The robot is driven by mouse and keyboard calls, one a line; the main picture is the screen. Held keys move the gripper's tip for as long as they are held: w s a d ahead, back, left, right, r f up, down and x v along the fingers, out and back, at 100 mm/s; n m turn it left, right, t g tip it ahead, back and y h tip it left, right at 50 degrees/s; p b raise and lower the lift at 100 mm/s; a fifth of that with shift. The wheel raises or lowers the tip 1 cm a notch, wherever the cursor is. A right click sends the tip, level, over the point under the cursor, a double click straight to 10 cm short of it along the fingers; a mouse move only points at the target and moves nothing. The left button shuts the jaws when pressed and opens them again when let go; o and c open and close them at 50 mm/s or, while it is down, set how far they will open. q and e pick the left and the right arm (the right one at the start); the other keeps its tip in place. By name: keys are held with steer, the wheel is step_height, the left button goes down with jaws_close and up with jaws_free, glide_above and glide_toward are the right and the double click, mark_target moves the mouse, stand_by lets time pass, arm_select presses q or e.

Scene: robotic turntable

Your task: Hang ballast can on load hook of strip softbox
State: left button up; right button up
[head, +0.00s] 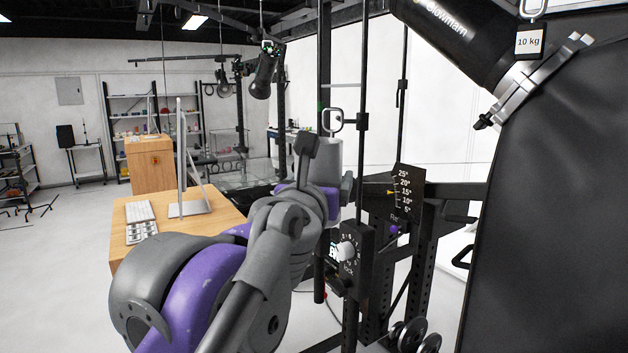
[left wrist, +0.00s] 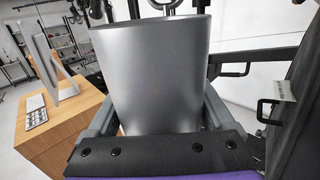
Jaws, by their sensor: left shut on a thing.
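The ballast can (head: 326,152) is a plain grey can with a metal loop handle (head: 333,121) at its top. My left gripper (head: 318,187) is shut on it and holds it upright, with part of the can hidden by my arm. In the left wrist view the can (left wrist: 150,75) fills the middle between the fingers. The strip softbox (head: 560,210) is the large black fabric body at the right, with a silver clamp near its top. A pale metal loop (head: 533,8), perhaps the load hook, is cut by the top edge above a "10 kg" tag (head: 529,41). My right gripper is not in view.
A black stand with an angle scale (head: 404,190) and a knob box (head: 347,255) stands close right of the can. Thin vertical rods rise beside it. A wooden desk (head: 200,212) with a monitor and keyboard is at the left. Dumbbell weights (head: 412,337) sit low at the stand.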

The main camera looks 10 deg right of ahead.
arm_select(q)
steer(key=shift+w+d+f+b, duration=0.15)
steer(key=shift+w+d, duration=0.1)
steer(key=shift+d, duration=0.35)
steer(key=shift+w+d+b, duration=0.15)
steer(key=shift+w+d, duration=0.05)
steer(key=shift+d, duration=0.4)
steer(key=shift+d+f, duration=0.15)
steer(key=shift+d, duration=0.15)
steer(key=shift+f, duration=0.1)
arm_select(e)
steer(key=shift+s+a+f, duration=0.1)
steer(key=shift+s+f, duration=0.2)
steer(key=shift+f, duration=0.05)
arm_select(q)
steer(key=shift+d, duration=0.1)
steer(key=shift+w+d+f, duration=0.15)
steer(key=shift+w, duration=0.05)
